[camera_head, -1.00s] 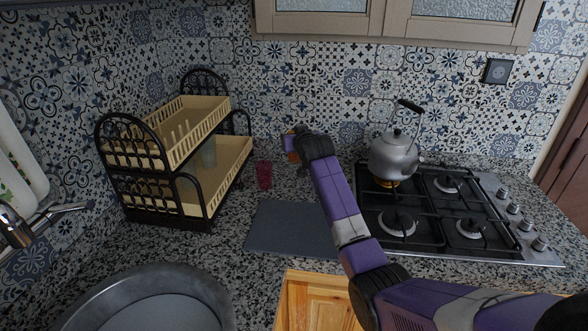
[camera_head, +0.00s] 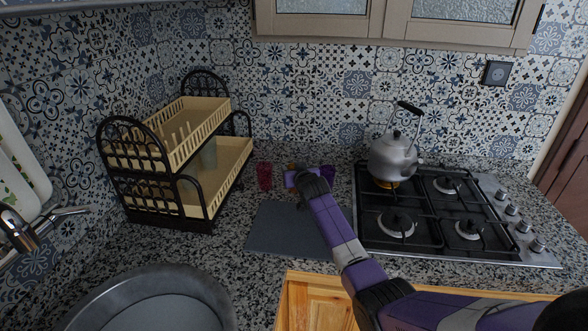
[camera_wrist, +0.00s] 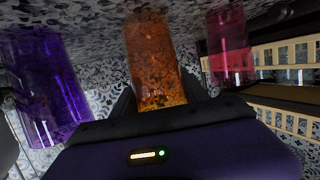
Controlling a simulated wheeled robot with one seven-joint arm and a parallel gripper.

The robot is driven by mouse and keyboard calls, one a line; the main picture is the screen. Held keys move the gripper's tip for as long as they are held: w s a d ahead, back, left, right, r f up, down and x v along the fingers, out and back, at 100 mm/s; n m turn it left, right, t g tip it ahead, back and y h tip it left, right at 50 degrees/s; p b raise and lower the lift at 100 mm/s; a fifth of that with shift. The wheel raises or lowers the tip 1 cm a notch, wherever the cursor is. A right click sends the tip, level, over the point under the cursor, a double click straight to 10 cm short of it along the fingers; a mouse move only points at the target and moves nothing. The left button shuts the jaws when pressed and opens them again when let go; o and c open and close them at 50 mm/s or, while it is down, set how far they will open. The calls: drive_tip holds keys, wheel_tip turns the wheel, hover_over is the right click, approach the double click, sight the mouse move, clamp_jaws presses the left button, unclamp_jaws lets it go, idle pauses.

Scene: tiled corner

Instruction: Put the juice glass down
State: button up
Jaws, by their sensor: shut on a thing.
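An orange, see-through juice glass (camera_wrist: 158,65) is between the fingers of my gripper (camera_wrist: 160,98) in the wrist view. My gripper is shut on it. In the head view my gripper (camera_head: 297,178) is at the back of the counter and hides most of the glass; a bit of orange (camera_head: 292,167) shows behind it. In the wrist view one end of the glass is close to the granite surface, but I cannot tell if they touch.
A red glass (camera_head: 264,176) stands just left of my gripper, and a purple glass (camera_head: 327,172) just right. A two-tier dish rack (camera_head: 205,195) is at left, the hob (camera_head: 440,254) with a kettle (camera_head: 393,158) at right. A grey board (camera_head: 280,232) lies in front.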

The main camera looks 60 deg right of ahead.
drive_tip(key=shift+f+b, duration=0.3)
drive_tip(key=o, duration=1.4)
drive_tip(key=shift+r+p, duration=0.15)
drive_tip(key=shift+p, duration=0.15)
drive_tip(key=shift+s+a, duration=0.2)
drive_tip(key=b+v, duration=0.1)
drive_tip(key=v, duration=0.4)
drive_tip(key=shift+a, duration=0.3)
drive_tip(key=shift+v, duration=0.9)
